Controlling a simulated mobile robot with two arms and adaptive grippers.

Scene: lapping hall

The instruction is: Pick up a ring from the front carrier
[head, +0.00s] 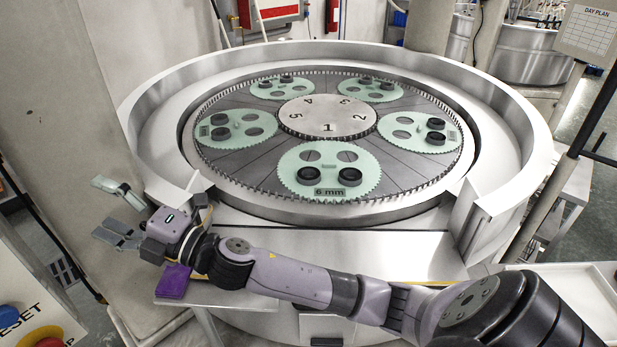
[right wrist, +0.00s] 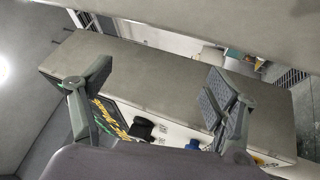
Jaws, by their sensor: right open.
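The front carrier (head: 330,195) is a pale green toothed disc next to the number 1 on the lapping machine's plate. Two black rings sit on its near half: a left ring (head: 311,176) and a right ring (head: 350,177), with a "6 mm" label below them. Two holes in its far half show no ring. My right gripper (head: 117,214) is open and empty, out to the left of the machine and well away from the front carrier. In the right wrist view its two fingers (right wrist: 150,92) stand wide apart with nothing between them. My left gripper is not in view.
Several other carriers, such as the left one (head: 257,127) and the right one (head: 398,134), also bear black rings. A raised metal rim (head: 160,88) surrounds the plate, open at the front. A purple cloth (head: 173,281) lies near my right wrist. Control buttons (head: 42,335) are at lower left.

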